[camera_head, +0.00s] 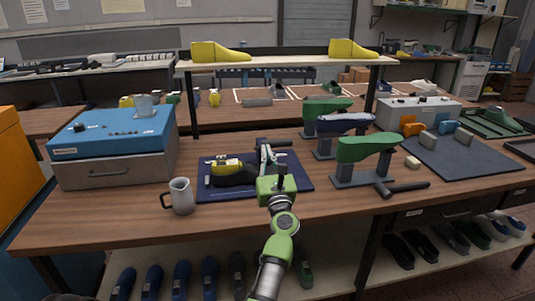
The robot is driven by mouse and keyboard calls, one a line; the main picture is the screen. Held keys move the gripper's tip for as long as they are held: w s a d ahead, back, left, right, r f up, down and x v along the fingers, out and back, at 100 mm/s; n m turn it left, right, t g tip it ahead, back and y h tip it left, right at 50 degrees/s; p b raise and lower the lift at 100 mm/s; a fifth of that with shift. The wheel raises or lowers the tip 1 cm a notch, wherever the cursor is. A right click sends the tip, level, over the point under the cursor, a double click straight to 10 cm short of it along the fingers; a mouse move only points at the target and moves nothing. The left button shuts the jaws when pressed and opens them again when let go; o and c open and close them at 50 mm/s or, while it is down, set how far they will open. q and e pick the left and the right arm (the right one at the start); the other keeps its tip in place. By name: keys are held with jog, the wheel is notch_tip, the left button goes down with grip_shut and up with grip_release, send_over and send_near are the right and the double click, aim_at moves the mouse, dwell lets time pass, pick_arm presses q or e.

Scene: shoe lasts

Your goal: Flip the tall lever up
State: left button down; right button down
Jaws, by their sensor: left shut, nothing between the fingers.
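My left arm comes up from the bottom centre. Its green and grey gripper (267,158) is over the dark blue mat (299,184), shut with nothing in it. A yellow and black shoe form (230,171) lies on the mat just left of the fingers. A dark bar (276,142) shows at the mat's back edge, just behind the fingertips. I cannot tell for sure which part is the tall lever; any lever near the fingers is too small or hidden by them. I cannot tell whether the fingers touch anything. My right gripper is out of view.
A grey mug (182,196) and a blue-topped box (115,130) stand left. Green shoe lasts on stands (366,150) rise to the right, with a dark hammer-like tool (406,187) in front. A control box (420,112) stands farther right. A shelf (290,63) spans behind.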

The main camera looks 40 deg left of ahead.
pick_arm(q)
jog(key=shift+g+h, duration=0.4)
jog(key=r+p, duration=0.1)
jog(key=p, duration=0.1)
jog(key=w+a+r+p, duration=0.1)
jog(key=r+p, duration=0.1)
jog(key=a+r+p, duration=0.1)
jog(key=r+p, duration=0.1)
jog(key=p, duration=0.1)
jog(key=shift+w+r, duration=0.1)
jog(key=shift+w, duration=0.25)
jog(key=w+a+r+p, duration=0.1)
jog(key=w+a+r, duration=0.6)
jog(key=a+r, duration=0.1)
jog(key=shift+w+a+r, duration=0.25)
jog(key=shift+r, duration=0.3)
jog(key=shift+a, duration=0.1)
